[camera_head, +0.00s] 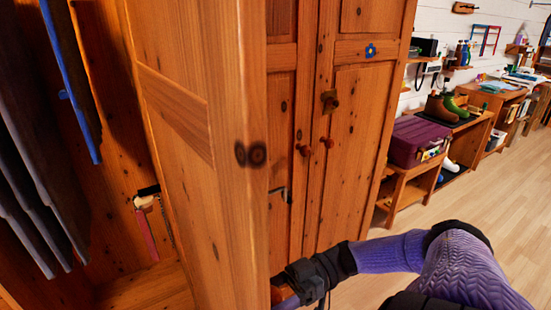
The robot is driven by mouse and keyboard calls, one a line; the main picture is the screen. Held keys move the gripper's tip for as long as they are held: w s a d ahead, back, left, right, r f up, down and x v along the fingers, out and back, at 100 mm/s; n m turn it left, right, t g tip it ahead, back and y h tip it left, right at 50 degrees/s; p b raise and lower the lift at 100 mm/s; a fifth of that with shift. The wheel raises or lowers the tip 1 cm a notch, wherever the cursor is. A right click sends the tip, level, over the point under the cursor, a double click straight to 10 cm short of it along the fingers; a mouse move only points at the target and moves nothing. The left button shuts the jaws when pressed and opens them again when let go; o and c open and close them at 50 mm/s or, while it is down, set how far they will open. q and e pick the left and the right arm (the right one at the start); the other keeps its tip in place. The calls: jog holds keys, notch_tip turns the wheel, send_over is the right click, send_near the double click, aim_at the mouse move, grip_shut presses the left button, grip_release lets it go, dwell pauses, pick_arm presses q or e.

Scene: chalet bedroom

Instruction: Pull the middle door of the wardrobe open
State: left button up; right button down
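The wooden wardrobe (365,150) fills the left and middle of the view. A wooden door panel (190,130) stands swung out towards me, its near edge with a dark knot facing the camera. Left of it, the wardrobe interior (110,130) shows. I cannot tell for certain that this panel is the middle door. Right of it are shut door fronts with two reddish knobs, one (305,150) beside the other (328,143). My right gripper (284,291) is low behind the panel's edge, largely hidden, so its fingers cannot be read. My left gripper is not in view.
Dark clothes (30,150) hang inside at the left. At the right are a low shelf with a purple case (418,140), boots (442,108) and a desk (500,95). Open wood floor (490,195) lies at the right.

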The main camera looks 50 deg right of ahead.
jog(key=shift+c, duration=0.3)
grip_release()
jog(key=b+v, duration=0.2)
jog(key=v, duration=0.8)
jog(key=shift+b, duration=0.35)
jog(key=shift+w, duration=0.1)
